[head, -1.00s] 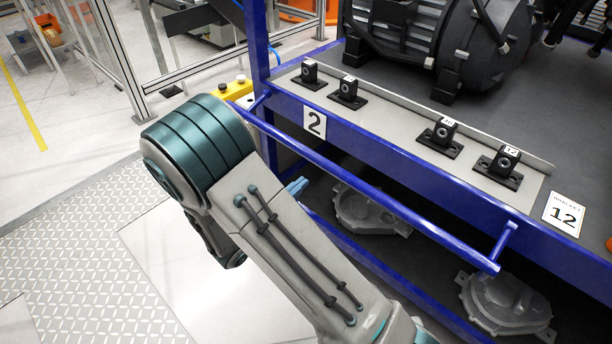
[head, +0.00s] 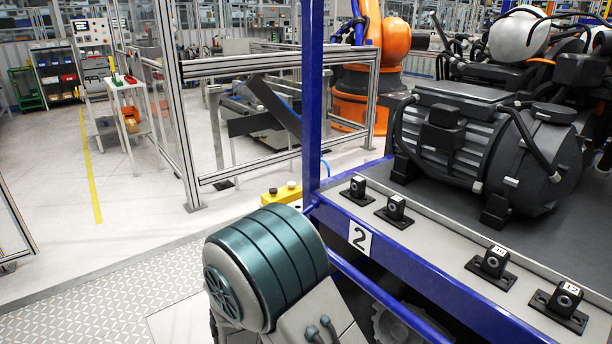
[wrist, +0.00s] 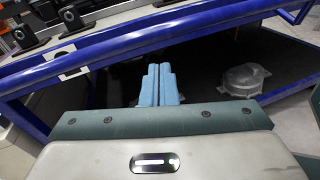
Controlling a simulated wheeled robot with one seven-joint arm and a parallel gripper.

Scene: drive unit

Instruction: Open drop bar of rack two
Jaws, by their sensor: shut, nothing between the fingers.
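Rack two is a blue-framed shelf with a white "2" label (head: 360,238) on its front edge. Its drop bar (head: 385,297) is a blue bar along the front, partly hidden by my arm in the head view. The bar (wrist: 165,37) crosses the top of the wrist view and passes in front of the label. My gripper (wrist: 158,70) shows light blue fingers pressed together and empty, pointing toward the rack with their tips just under the bar in the picture. Whether they touch the bar I cannot tell. My gripper is hidden in the head view.
Black brackets (head: 394,210) stand along the shelf front, with a large dark motor (head: 480,150) behind them. A grey cast housing (wrist: 245,78) lies on the lower level. A yellow button box (head: 282,194) is by the rack post. Open floor lies left.

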